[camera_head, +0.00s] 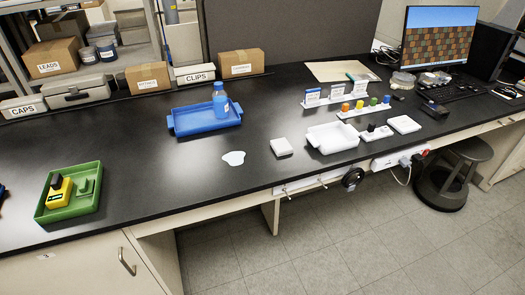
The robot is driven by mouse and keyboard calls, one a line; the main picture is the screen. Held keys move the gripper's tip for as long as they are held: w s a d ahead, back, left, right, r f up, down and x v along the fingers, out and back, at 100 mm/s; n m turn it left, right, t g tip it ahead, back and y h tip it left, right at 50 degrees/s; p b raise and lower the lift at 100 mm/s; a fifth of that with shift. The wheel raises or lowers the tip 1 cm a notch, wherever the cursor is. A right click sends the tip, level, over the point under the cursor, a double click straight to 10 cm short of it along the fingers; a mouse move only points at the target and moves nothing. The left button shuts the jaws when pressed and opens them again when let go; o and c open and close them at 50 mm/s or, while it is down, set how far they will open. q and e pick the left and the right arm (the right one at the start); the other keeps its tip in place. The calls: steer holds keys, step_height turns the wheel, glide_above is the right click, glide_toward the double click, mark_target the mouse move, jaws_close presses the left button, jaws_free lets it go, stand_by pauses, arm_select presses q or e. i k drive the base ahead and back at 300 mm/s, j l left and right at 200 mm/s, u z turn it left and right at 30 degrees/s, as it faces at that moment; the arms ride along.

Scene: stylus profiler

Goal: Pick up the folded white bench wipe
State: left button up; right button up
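A folded white square, which looks like the bench wipe (281,146), lies flat on the black bench near its front edge. It sits between a pale, irregular puddle-like patch (233,158) on its left and a white tray (332,138) on its right, apart from both. A second flat white square (404,124) lies farther right, beyond the white tray. Neither of my grippers can be made out in this view, and nothing covers the wipe.
A blue tray (190,130) with a blue-capped bottle (220,100) stands behind the patch. A green tray (94,206) holding a yellow-and-black item is at left. Colour-topped pieces (360,107) stand behind the white tray. Bench between green tray and patch is clear.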

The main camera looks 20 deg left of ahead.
mark_target(281, 147)
steer(key=i+l+u, duration=0.1)
steer(key=u, duration=0.4)
steer(key=i+l+u, duration=0.1)
steer(key=u, duration=0.35)
steer(key=l+u, duration=0.25)
steer(key=u, duration=0.25)
steer(key=i+l+u, duration=0.1)
steer(key=u, duration=0.35)
steer(key=l, duration=0.1)
